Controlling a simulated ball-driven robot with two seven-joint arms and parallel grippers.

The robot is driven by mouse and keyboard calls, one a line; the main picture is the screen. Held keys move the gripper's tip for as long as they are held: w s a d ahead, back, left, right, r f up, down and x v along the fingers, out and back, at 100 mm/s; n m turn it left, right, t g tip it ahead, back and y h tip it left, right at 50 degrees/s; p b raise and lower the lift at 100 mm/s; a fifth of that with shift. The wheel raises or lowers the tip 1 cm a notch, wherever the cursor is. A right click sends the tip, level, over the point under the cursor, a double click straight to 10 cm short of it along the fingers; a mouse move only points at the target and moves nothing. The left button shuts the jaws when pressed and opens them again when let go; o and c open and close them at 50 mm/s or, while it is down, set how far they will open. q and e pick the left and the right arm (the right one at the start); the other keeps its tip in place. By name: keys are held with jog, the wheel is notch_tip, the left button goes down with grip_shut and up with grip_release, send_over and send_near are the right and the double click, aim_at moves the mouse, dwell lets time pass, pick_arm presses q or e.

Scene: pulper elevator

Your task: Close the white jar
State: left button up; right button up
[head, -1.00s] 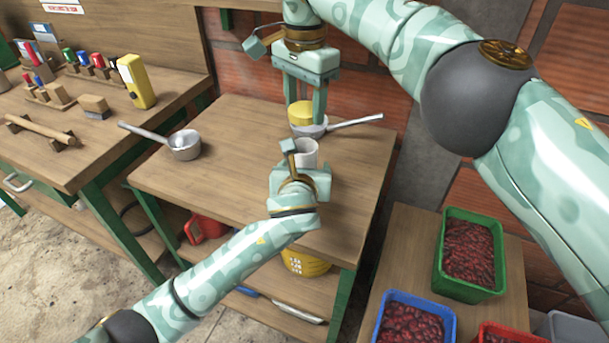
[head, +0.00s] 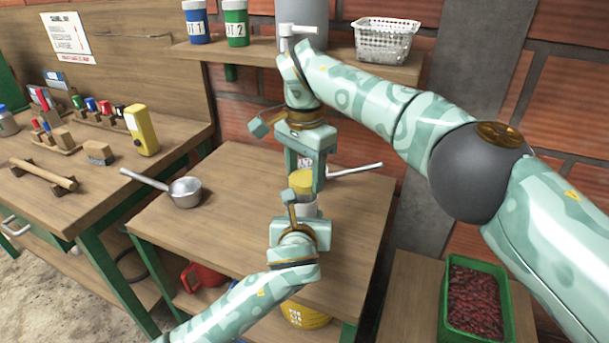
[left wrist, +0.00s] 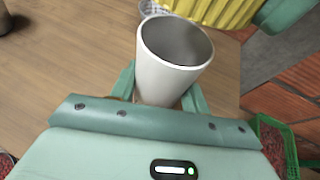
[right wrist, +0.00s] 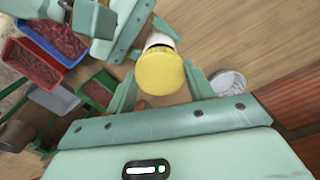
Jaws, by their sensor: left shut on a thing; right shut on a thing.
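The white jar (head: 307,207) stands upright with its mouth open, as the left wrist view (left wrist: 168,78) shows. My left gripper (head: 300,212) is shut on its sides. My right gripper (head: 304,180) is shut on a yellow ribbed lid (head: 301,181) and holds it close above the jar. In the left wrist view the lid (left wrist: 205,12) is apart from the rim. In the right wrist view the lid (right wrist: 160,73) covers much of the jar (right wrist: 159,40). Whether the jar touches the table is hidden.
The wooden table (head: 235,235) is mostly clear. A saucepan (head: 185,193) stands left of the jar; another pan (head: 355,170) lies behind, partly hidden by my right gripper. A shelf (head: 260,52) with containers hangs at the back. A green crate of red berries (head: 474,300) stands right.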

jog(key=shift+f, duration=0.45)
jog(key=shift+f, duration=0.1)
jog(key=shift+f, duration=0.8)
jog(key=shift+f, duration=0.55)
